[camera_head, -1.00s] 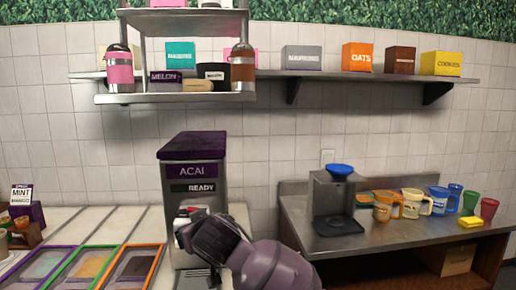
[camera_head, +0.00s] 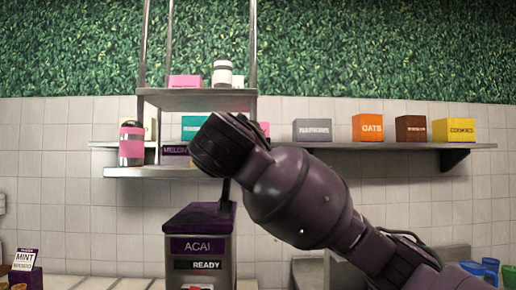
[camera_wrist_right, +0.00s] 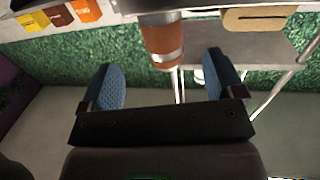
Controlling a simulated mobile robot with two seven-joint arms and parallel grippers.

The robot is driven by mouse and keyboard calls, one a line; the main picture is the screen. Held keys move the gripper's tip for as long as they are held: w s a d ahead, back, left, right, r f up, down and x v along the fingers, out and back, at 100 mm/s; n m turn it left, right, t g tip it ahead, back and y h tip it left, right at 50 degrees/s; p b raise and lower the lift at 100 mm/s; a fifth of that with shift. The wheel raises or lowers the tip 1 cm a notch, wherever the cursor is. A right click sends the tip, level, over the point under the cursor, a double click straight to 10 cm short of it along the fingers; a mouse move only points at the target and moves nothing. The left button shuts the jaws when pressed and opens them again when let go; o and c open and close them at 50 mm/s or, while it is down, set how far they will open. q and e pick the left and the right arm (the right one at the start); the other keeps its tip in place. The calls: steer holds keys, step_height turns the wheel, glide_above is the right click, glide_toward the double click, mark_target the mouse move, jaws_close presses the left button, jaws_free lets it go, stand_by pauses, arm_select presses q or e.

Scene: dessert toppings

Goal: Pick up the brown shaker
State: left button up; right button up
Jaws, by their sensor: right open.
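The brown shaker (camera_wrist_right: 163,44), with a metal band, shows between the fingers of my right gripper (camera_wrist_right: 159,60) in the right wrist view. The right gripper's blue-padded fingers are spread wide apart, one to each side of the shaker. The shaker lies beyond the fingertips, and the fingers do not appear to touch it. In the head view my raised right arm hides the shaker and the fingers. My left gripper is in no view.
A pink-banded shaker (camera_head: 131,146) stands at the left of the metal rack (camera_head: 130,172). Boxes, among them an orange one (camera_head: 367,128), line the wall shelf (camera_head: 385,146). The acai machine (camera_head: 200,248) stands below my arm. A flat wooden piece (camera_wrist_right: 258,19) is near the shaker.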

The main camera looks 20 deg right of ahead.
steer(key=p+x, duration=0.1)
steer(key=x, duration=0.2)
steer(key=r+p+x, duration=0.1)
steer(key=x, duration=0.5)
steer(key=shift+w+d+r+p, duration=0.1)
steer(key=shift+w+r+p, duration=0.2)
steer(key=shift+p, duration=0.1)
steer(key=shift+w+d, duration=0.15)
steer(key=shift+w, duration=0.2)
steer(key=shift+f, duration=0.1)
steer(key=c, duration=0.9)
steer(key=shift+c, duration=0.8)
